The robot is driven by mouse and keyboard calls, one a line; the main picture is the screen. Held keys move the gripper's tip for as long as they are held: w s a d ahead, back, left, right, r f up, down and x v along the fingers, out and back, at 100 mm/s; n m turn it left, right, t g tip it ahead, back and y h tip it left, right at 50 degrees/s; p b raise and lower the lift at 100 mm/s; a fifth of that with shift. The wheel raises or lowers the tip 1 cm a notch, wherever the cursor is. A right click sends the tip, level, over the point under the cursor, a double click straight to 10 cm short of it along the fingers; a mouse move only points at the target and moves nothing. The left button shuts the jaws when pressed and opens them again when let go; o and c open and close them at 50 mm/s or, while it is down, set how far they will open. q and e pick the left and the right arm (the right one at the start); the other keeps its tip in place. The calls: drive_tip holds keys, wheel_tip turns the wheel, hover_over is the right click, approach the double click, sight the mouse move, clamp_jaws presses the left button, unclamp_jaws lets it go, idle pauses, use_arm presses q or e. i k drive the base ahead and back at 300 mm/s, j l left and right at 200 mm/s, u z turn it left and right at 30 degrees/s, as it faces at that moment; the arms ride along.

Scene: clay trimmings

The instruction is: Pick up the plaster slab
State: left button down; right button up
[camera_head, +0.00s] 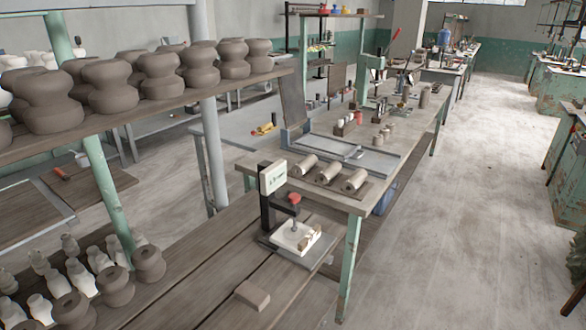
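A white slab (288,240), which looks like the plaster slab, lies on the grey base of a small black stand with a red knob, on a low plank bench. Small brown and pale scraps (310,238) lie on its right part. The stand's upright and head are behind and above the slab and cover a little of it. Neither of my grippers shows in this view.
A brown clay block (252,295) lies on the plank bench (205,285) in front of the stand. A table (345,203) with clay cylinders (328,172) stands just behind. Shelves of clay pots (110,85) are at left. Open floor (480,220) is at right.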

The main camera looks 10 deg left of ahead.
sight(295, 233)
drive_tip(key=i+l+u, duration=0.25)
drive_tip(key=u, duration=0.15)
drive_tip(key=i+l+u, duration=0.2)
drive_tip(key=u, duration=0.25)
drive_tip(key=l, duration=0.1)
